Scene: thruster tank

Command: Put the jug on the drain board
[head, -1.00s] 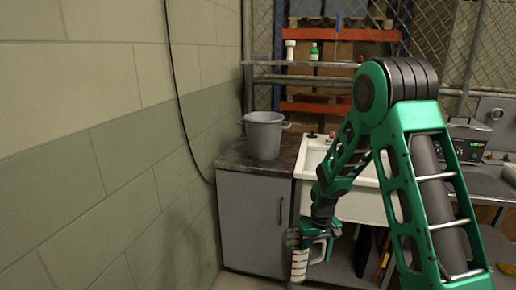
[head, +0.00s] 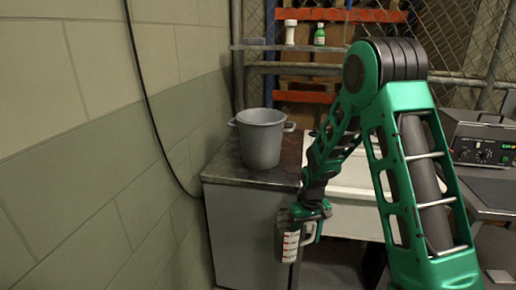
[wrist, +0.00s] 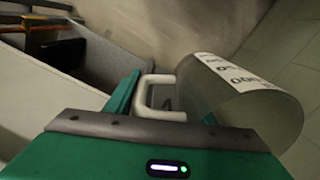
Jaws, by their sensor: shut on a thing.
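The jug (head: 291,245) is a clear measuring jug with a white scale, red marks and a pale handle. My gripper (head: 311,212) is shut on the jug and holds it upright in front of the cabinet, below the counter top. In the wrist view the jug (wrist: 245,95) is at the right, and its white handle (wrist: 158,97) is at the jaws of my gripper (wrist: 150,110). The jaw tips are partly hidden there. I cannot make out the drain board for certain; my arm covers much of the sink area.
A grey bucket (head: 262,140) stands on the dark counter (head: 228,168) above a grey cabinet (head: 238,225). A white sink (head: 350,210) is behind my arm. A device with dials (head: 482,145) stands at the right. A block wall (head: 70,150) runs along the left.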

